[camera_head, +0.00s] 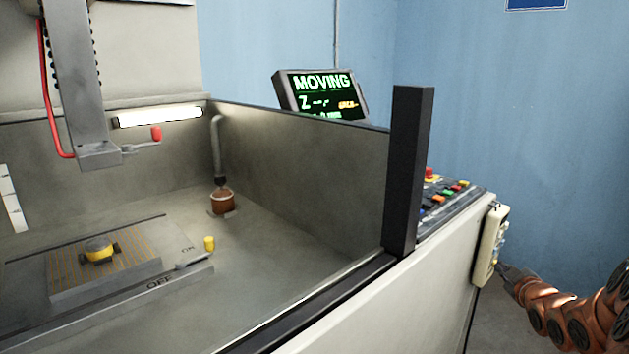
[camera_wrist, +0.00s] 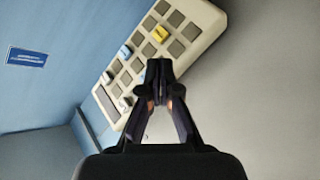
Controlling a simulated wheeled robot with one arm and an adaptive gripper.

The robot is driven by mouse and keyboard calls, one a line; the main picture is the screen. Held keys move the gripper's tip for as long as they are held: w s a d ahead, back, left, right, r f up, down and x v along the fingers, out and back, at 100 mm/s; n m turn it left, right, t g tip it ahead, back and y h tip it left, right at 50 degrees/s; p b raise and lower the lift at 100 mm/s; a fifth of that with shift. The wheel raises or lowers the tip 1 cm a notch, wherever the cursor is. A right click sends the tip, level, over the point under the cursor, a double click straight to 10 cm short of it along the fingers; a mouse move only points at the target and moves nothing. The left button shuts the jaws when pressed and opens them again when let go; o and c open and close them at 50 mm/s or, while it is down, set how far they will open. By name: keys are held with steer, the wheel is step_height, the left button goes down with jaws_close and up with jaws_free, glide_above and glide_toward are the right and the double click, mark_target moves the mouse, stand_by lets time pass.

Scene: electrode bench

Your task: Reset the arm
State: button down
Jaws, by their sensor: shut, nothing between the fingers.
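My arm comes in from the lower right in the head view. My gripper (camera_head: 507,270) is beside the beige keypad pendant (camera_head: 490,245) that hangs on the right side of the machine. In the wrist view my gripper (camera_wrist: 159,72) is shut with nothing between its fingers. Its tips overlap the lower edge of the pendant (camera_wrist: 196,18) in the picture. The pendant has grey, white and blue keys and a yellow key (camera_wrist: 160,34). I cannot tell whether the tips touch it.
The machine tank (camera_head: 310,170) holds a slotted plate with a yellow-topped part (camera_head: 99,249). A vertical head (camera_head: 75,90) with a red-knobbed lever hangs above. A screen (camera_head: 322,95) reads "MOVING". A button panel (camera_head: 445,196) and a black post (camera_head: 408,170) stand near the pendant.

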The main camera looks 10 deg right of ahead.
steer(key=s+a+f+m+g, duration=0.1)
steer(key=s+a+f+g, duration=0.15)
steer(key=a, duration=0.45)
steer(key=s+a+f+m+g+y, duration=0.1)
steer(key=s+a+m+g, duration=0.1)
steer(key=s+a+g, duration=0.3)
steer(key=s+a+f+m+g, duration=0.1)
steer(key=s+a+g, duration=0.15)
steer(key=a, duration=0.55)
steer(key=s+a+m+g+y, duration=0.1)
steer(key=s+a+g, duration=0.2)
steer(key=s+a, duration=0.55)
steer(key=s+a+r+g+y, duration=0.15)
steer(key=s+a, duration=0.35)
steer(key=s, duration=0.6)
steer(key=s+a+m+g, duration=0.1)
steer(key=s+a+g, duration=0.2)
steer(key=s+a, duration=0.5)
step_height(320, 180, up, 25)
steer(key=s+d+p, duration=0.2)
steer(key=p, duration=2.2)
steer(key=shift+s+r+t, duration=0.15)
steer(key=shift+t, duration=0.2)
